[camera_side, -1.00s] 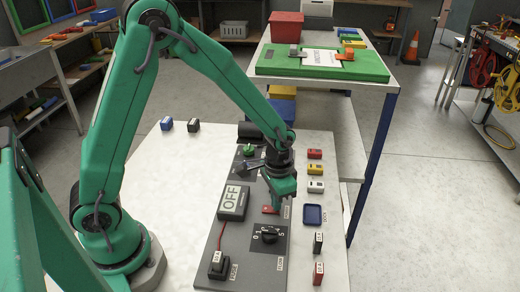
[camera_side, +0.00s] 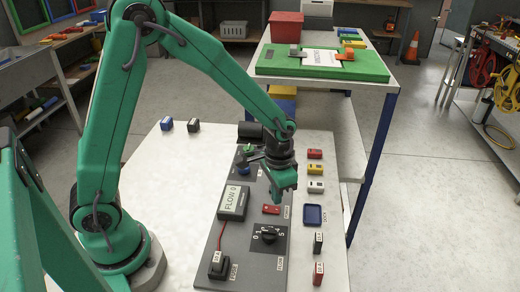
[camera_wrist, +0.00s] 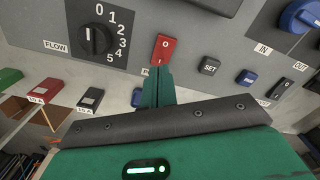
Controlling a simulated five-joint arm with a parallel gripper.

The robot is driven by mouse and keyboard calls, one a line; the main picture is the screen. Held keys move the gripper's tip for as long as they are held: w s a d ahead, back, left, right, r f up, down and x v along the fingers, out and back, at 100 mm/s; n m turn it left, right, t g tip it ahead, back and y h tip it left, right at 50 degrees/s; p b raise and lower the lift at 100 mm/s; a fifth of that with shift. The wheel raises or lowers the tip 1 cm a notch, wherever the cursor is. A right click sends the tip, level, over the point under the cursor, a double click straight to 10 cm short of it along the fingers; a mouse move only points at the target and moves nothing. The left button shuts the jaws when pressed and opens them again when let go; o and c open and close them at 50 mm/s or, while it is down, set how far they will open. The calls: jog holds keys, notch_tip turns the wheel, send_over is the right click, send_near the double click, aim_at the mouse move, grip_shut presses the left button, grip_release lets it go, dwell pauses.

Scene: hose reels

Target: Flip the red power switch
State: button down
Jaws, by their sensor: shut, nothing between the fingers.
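My gripper (camera_side: 279,198) is shut and empty, pointing down just above and behind the switch in the side view.
A black flow dial (camera_side: 268,235) is in front of the switch. A blue tray (camera_side: 314,215) and several small coloured blocks line the right side of the table. In the wrist view a black SET button (camera_wrist: 209,65) is right of the switch.

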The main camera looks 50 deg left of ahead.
jog(key=shift+r, duration=2.1)
notch_tip(320, 180, up, 10)
jog(key=r+n+t, duration=0.1)
jog(key=t, duration=0.2)
send_over(276, 209)
jog(key=s+a, duration=0.4)
jog(key=s, duration=0.2)
jog(key=s+a+r+n+t, duration=0.2)
jog(key=s+a+r, duration=0.1)
jog(key=s, duration=0.6)
jog(key=shift+s+r+t, duration=0.2)
jog(key=shift+r+t, duration=0.1)
jog(key=shift+r, duration=0.55)
jog(key=c, duration=2.1)
grip_release()
jog(key=shift+a, duration=0.1)
